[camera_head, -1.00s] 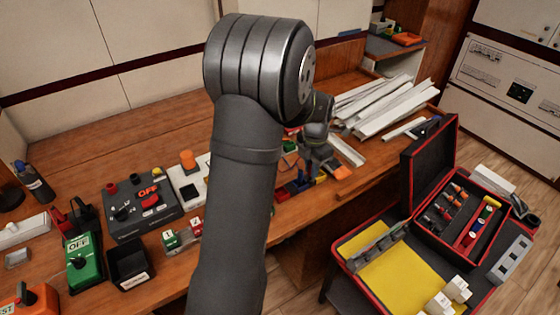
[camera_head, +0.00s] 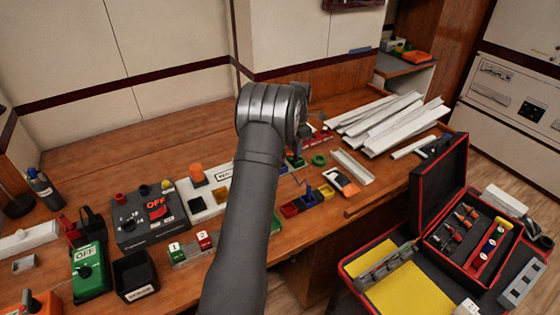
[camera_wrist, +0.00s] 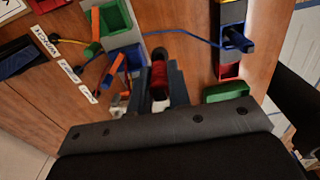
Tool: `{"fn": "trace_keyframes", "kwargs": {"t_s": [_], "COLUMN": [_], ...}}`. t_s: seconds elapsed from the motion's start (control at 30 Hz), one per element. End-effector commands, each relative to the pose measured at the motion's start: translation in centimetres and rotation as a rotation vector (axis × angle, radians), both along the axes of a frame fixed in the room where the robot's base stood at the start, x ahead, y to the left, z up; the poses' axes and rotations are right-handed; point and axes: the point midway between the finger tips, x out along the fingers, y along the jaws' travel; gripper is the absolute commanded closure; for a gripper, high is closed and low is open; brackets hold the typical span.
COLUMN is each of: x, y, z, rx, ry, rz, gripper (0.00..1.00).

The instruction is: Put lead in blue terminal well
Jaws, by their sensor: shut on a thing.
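The row of coloured terminal wells is on the bench, with red, blue and yellow wells. A dark blue plug (camera_head: 309,193) stands upright at the blue well (camera_head: 302,202). In the wrist view this plug (camera_wrist: 237,39) has a thin blue wire running left from it. My gripper (camera_wrist: 160,78) is shut on a red and black lead-like piece (camera_wrist: 158,75), which shows between its two dark fingers. In the head view my arm hides the gripper. How far the held piece is above the bench is unclear.
A rack with green and blue compartments and orange pieces (camera_wrist: 117,28) stands left of my fingers, near white labels (camera_wrist: 67,70). A green tray (camera_wrist: 225,93) is to the right. White trunking lengths (camera_head: 390,115) lie at the back right. An open case (camera_head: 440,180) stands at the right.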

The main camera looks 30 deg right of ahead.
Motion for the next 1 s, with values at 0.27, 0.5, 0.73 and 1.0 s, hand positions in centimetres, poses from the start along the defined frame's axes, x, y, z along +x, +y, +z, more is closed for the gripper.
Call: {"fn": "trace_keyframes", "kwargs": {"t_s": [0.27,0.5,0.73,1.0], "x": [5.4,6.7,6.6,6.6], "y": [2.2,2.8,2.8,2.7], "z": [-3.6,-4.7,-7.8,-8.3], "rx": [0.0,0.0,0.001,-0.001], "ry": [0.0,0.0,0.002,-0.001], "rz": [0.003,0.0,0.0,0.0], "gripper": [1.0,1.0,1.0,1.0]}}
